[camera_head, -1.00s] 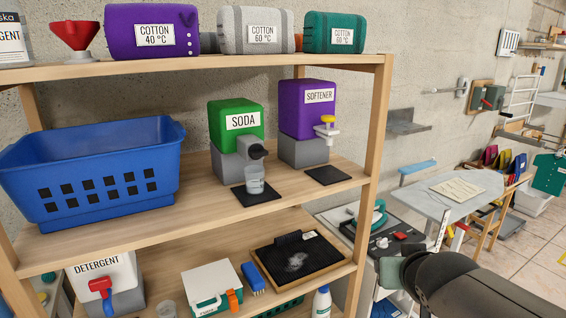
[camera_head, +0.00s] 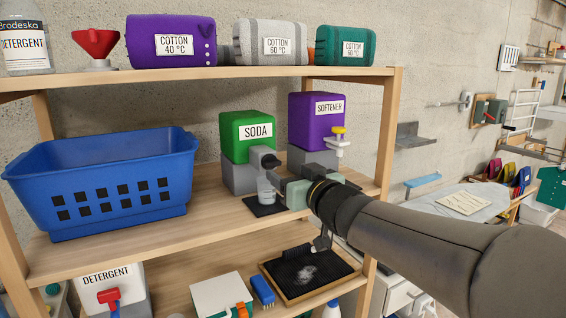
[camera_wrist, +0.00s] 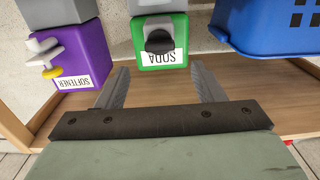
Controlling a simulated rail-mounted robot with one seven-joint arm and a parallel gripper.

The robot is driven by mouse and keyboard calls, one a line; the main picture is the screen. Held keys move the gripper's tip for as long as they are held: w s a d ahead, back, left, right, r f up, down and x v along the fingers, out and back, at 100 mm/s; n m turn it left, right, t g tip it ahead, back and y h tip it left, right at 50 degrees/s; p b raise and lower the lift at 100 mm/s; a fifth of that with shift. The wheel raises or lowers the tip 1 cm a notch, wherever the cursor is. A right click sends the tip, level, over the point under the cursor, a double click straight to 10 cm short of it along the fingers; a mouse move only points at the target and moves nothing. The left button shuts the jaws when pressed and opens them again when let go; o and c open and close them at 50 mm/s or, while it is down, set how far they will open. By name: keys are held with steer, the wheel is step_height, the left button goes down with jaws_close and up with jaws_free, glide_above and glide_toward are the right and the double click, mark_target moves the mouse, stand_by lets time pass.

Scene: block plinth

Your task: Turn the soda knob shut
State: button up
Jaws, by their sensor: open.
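The green soda dispenser (camera_head: 247,135) stands on a grey base on the middle shelf, its white SODA label facing forward. Its dark knob (camera_head: 268,160) is at the front above a clear cup (camera_head: 266,190), which stands on a black mat (camera_head: 255,209). In the wrist view the picture is upside down; the knob (camera_wrist: 160,41) lies ahead, roughly centred between my fingers. My gripper (camera_wrist: 160,82) is open and empty there, its fingers apart from the knob. In the head view my gripper (camera_head: 277,183) reaches in from the right, close to the dispenser's front and the cup.
The purple softener dispenser (camera_head: 315,118) with a yellow-topped white tap stands just right of the soda. A blue basket (camera_head: 100,180) fills the shelf's left. The right shelf post (camera_head: 387,130) stands beside my arm. The detergent dispenser (camera_head: 110,285) is below.

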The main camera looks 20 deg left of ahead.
mark_target(274, 163)
steer(key=p+x, duration=0.1)
steer(key=x, duration=0.6)
steer(key=shift+w+a, duration=0.2)
steer(key=c, duration=1)
